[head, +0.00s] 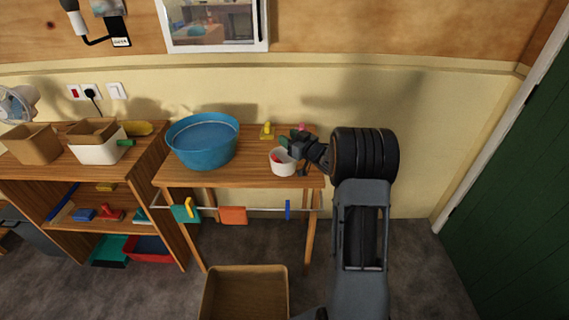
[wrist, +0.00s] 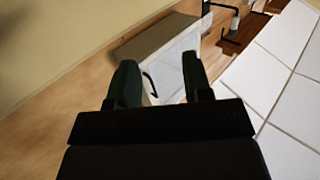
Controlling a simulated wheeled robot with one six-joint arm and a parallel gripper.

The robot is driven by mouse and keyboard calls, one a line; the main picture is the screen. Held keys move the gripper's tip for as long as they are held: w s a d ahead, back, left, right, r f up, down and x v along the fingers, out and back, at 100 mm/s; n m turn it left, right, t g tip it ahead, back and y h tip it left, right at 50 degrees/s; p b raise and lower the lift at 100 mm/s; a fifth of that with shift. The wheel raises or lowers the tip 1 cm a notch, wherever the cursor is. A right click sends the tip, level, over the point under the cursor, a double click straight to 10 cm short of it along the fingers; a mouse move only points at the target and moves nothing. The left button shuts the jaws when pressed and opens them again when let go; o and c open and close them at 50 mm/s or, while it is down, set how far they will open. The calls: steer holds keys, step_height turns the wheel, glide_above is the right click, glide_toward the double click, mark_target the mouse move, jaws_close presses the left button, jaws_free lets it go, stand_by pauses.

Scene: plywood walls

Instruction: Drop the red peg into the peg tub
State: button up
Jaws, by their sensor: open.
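A small white tub (head: 284,168) stands upright at the front right of the wooden table in the head view. A red piece (head: 276,157) shows inside it; its full shape is hidden, so I cannot tell for sure that it is the red peg. My gripper (head: 287,146) is just above and behind the tub's rim, pointing left. In the wrist view my gripper (wrist: 160,78) has its two dark green fingers wide apart, with nothing held between them. The tub does not show in the wrist view.
A blue basin (head: 203,140) fills the table's left half. A yellow object (head: 267,131) and a small pink object (head: 301,127) stand behind the tub. Cloths hang on the front rail (head: 233,215). An open box (head: 243,294) stands on the floor; shelves are left.

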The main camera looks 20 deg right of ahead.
steer(key=v, duration=1.1)
steer(key=shift+s+b, duration=0.25)
steer(key=shift+b, duration=0.1)
steer(key=shift+d, duration=0.15)
steer(key=s+d+f+m+g+h, duration=0.4)
steer(key=d+f+m+g+h, duration=0.15)
steer(key=d+f+h, duration=0.3)
steer(key=s+a+r+g+h+p, duration=0.2)
steer(key=s+a+g, duration=0.1)
steer(key=s+g, duration=0.2)
steer(key=s+a+r+g+y+p, duration=0.1)
steer(key=s+a+r, duration=0.3)
steer(key=a, duration=0.3)
steer(key=s+a+r+n+y+p, duration=0.1)
steer(key=s+a+r, duration=0.3)
steer(key=a, duration=0.4)
steer(key=s+a+r+g+y+p, duration=0.1)
steer(key=s+a+r+y+p, duration=0.1)
steer(key=s+a+r, duration=0.3)
steer(key=s+a, duration=0.1)
steer(key=a, duration=0.2)
steer(key=shift+a+g, duration=0.2)
steer(key=shift+g, duration=0.15)
